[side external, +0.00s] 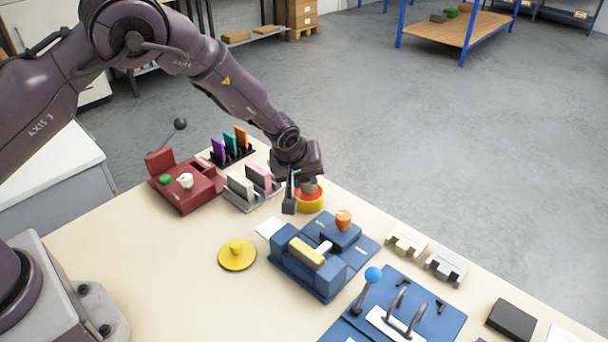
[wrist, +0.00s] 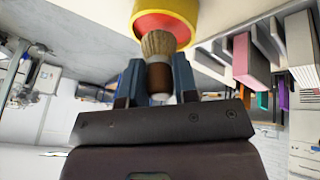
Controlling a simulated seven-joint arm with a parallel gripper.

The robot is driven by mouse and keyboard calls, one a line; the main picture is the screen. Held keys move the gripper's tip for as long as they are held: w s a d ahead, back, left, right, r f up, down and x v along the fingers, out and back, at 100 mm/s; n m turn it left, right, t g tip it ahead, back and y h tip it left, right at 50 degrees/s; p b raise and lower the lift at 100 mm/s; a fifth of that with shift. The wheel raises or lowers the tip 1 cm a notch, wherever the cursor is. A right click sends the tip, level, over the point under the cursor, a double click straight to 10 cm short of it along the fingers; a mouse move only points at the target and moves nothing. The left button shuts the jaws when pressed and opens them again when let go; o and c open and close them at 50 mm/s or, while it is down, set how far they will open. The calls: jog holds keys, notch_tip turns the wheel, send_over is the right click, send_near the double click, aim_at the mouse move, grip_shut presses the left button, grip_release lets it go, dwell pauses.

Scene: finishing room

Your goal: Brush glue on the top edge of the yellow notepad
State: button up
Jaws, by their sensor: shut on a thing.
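My gripper (side external: 297,184) is shut on a brush, whose brown handle (wrist: 160,79) shows between the fingers in the wrist view. Its tan bristles (wrist: 158,43) point at a yellow glue pot (wrist: 177,8) with a red top, and overlap it in that view. I cannot tell whether they touch it. In the side view the gripper is at the glue pot (side external: 312,203), partly covering it, and the brush is hard to make out. The yellow notepad (side external: 306,251) sits in a blue fixture (side external: 320,287), nearer the camera than the gripper.
A yellow knobbed disc (side external: 237,257) lies left of the blue fixture. A grey holder (side external: 240,204) with grey and pink pads stands just left of the gripper. A red fixture (side external: 186,195) is farther left. A blue board (side external: 436,318) with a blue-knobbed lever lies front right.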

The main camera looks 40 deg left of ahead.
jog(key=shift+f, duration=0.75)
dwell(1.4)
jog(key=shift+r, duration=0.15)
jog(key=shift+r, duration=3.45)
